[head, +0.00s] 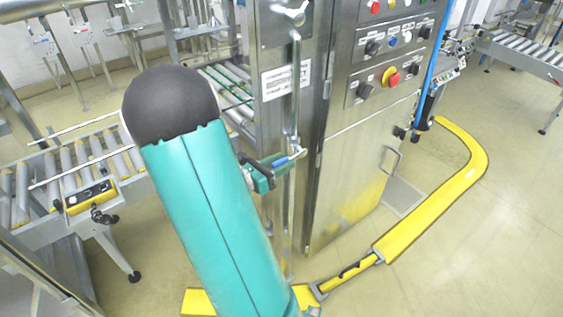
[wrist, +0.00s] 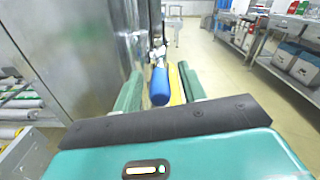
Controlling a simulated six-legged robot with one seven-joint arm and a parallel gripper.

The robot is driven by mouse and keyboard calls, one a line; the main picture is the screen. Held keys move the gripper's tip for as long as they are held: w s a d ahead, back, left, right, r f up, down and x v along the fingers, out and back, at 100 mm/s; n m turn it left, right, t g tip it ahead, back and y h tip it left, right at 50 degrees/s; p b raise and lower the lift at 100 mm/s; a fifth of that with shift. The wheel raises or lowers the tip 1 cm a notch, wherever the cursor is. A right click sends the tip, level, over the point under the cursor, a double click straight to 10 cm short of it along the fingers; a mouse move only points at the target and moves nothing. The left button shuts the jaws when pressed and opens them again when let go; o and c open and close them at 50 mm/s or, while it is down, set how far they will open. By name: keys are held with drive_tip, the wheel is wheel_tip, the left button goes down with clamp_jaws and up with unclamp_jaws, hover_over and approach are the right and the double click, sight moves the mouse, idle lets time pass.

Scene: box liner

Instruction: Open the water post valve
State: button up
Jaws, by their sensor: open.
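The water post valve has a blue lever handle (wrist: 160,86), seen end-on in the middle of the wrist view. Its metal fitting (wrist: 159,55) lies just beyond it. In the head view the blue handle (head: 281,161) sits beside a vertical steel pipe (head: 294,90) on the cabinet's side. My gripper (wrist: 161,78) is open, with one teal finger on each side of the handle and a visible gap to both. In the head view my gripper (head: 268,172) is at the handle, partly hidden by my arm.
A steel cabinet (head: 345,185) with knobs and a red button (head: 393,79) stands right of the pipe. A yellow floor guard (head: 430,207) curves around its front. Roller conveyors (head: 75,170) are at the left.

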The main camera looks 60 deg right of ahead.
drive_tip(key=shift+s+d, duration=0.1)
drive_tip(key=shift+d, duration=0.2)
clamp_jaws()
